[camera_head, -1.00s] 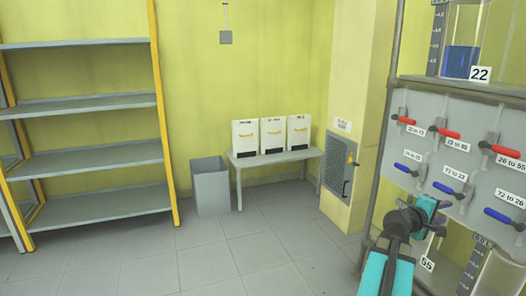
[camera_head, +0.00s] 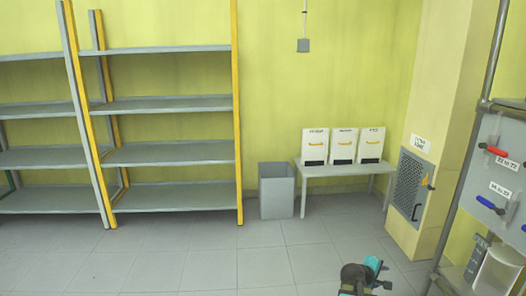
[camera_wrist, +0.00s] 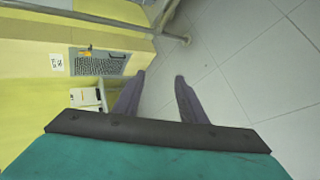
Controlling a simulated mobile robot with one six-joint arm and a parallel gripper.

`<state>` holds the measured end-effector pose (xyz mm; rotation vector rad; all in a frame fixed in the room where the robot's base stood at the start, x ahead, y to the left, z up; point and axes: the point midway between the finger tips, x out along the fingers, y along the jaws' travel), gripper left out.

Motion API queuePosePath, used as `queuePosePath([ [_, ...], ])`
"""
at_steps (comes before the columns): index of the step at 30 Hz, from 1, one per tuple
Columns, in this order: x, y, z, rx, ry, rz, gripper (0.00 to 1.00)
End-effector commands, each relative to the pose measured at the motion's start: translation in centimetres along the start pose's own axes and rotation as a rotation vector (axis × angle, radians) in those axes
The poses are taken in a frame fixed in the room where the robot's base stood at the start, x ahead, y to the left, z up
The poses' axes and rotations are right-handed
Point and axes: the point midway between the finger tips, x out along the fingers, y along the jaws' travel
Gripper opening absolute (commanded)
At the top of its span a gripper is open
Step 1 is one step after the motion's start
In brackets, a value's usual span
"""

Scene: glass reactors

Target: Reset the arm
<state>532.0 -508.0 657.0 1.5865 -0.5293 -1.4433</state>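My gripper (camera_wrist: 159,80) shows in the wrist view as two dark fingers with a clear gap between the tips. It is open and nothing is between the fingers. The grey tiled floor shows behind them. In the head view, a teal and dark part of my arm (camera_head: 362,277) shows at the bottom edge, right of the middle.
A reactor rack with a valve panel (camera_head: 488,165) stands at the right. A pillar (camera_head: 435,120) with a grille cabinet (camera_head: 411,183), a small table (camera_head: 345,172) holding white containers, a grey bin (camera_head: 276,192) and shelves (camera_head: 170,152) stand behind. The floor (camera_head: 210,262) is clear.

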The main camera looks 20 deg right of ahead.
Motion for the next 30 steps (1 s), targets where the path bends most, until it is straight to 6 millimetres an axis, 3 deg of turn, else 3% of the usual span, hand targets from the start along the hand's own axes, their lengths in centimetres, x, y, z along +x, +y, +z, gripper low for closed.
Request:
queuePosePath([
  [1, -0.8, -1.8, -1.6, -0.013, 0.018, -0.028, 0.38],
  [6, -2.9, -8.2, -5.7, -0.044, 0.060, -0.125, 0.38],
  [15, -7.9, -20.5, -10.1, -0.092, 0.096, -0.312, 0.38],
  [23, -13.3, -31.4, -10.6, -0.130, 0.074, -0.488, 0.38],
  [30, -18.6, -40.8, -8.0, -0.152, -0.003, -0.656, 0.38],
])
